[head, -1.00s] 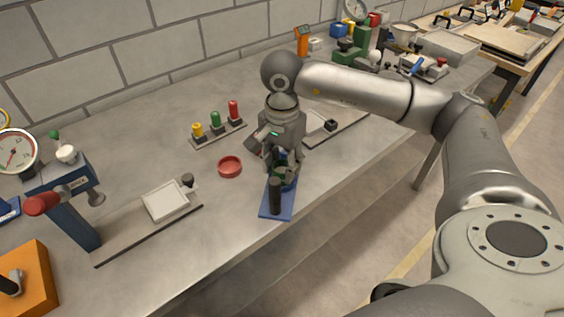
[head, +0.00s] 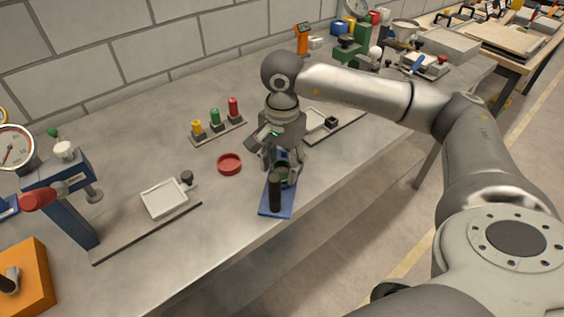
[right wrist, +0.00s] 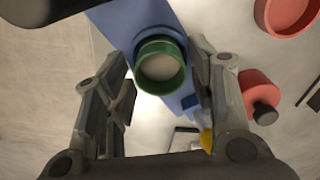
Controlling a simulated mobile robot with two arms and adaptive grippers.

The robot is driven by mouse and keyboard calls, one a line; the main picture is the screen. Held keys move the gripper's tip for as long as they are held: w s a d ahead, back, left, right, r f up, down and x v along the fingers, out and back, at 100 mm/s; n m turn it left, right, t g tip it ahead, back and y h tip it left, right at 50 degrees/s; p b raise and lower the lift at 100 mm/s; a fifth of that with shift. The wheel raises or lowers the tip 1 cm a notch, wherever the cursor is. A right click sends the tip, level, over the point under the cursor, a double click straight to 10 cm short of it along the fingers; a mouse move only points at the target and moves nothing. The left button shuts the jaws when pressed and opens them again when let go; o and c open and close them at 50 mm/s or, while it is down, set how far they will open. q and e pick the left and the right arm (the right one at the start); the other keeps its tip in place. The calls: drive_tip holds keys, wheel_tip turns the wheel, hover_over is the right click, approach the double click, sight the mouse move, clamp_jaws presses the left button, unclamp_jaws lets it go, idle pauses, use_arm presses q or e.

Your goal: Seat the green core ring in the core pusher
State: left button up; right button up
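The core pusher is a blue base (head: 276,211) with an upright black handle (head: 275,192), near the table's front edge. The green core ring (head: 283,172) is at the rear part of the pusher. In the right wrist view the green ring (right wrist: 161,68) lies over the blue base (right wrist: 125,22), around a pale round face. I cannot tell how deep it sits. My right gripper (head: 282,168) points down over it. Its fingers (right wrist: 163,98) are open, one on each side of the ring and apart from it. My left gripper is out of view.
A red ring-shaped dish (head: 229,163) stands left of the pusher. Behind is a rack with yellow, green and red plungers (head: 216,122). A blue press stand (head: 68,205) and a white tray (head: 163,199) are at left. The tabletop between them is clear.

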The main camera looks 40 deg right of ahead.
drive_tip(key=shift+o, duration=0.7)
drive_tip(key=shift+r, duration=0.1)
wheel_tip(320, 180, up, 12)
drive_tip(key=shift+s+f, duration=0.1)
drive_tip(key=shift+f, duration=0.1)
